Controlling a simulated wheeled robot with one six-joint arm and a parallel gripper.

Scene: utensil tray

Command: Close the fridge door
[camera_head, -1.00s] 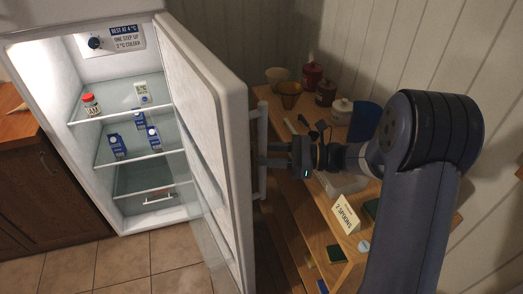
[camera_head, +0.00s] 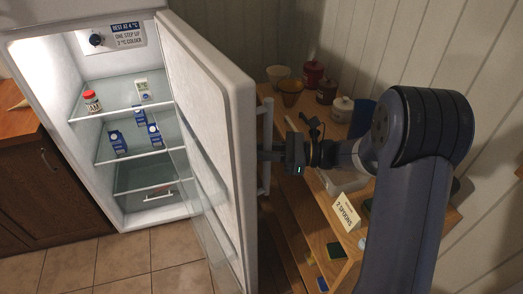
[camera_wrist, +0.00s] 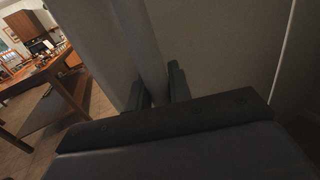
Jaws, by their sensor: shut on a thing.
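The white fridge door (camera_head: 215,110) stands wide open on the right side of the fridge (camera_head: 110,200). Its long vertical handle (camera_head: 266,125) is on the door's outer face. My gripper (camera_head: 270,153) is shut on the handle, reaching in from the right. In the wrist view the pale handle bar (camera_wrist: 146,45) runs down between my two dark fingers (camera_wrist: 160,88). The fingertips' contact is partly hidden in the head view. The lit fridge interior shows a jam jar (camera_head: 92,101), several blue-and-white cartons (camera_head: 117,141) and a temperature dial (camera_head: 97,40).
A wooden shelf unit (camera_head: 330,215) stands behind the door and below my arm, holding bowls, lidded pots (camera_head: 341,108) and a "2 spoons" card (camera_head: 346,212). A wooden cabinet (camera_head: 45,190) is left of the fridge. The tiled floor (camera_head: 140,262) in front is clear.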

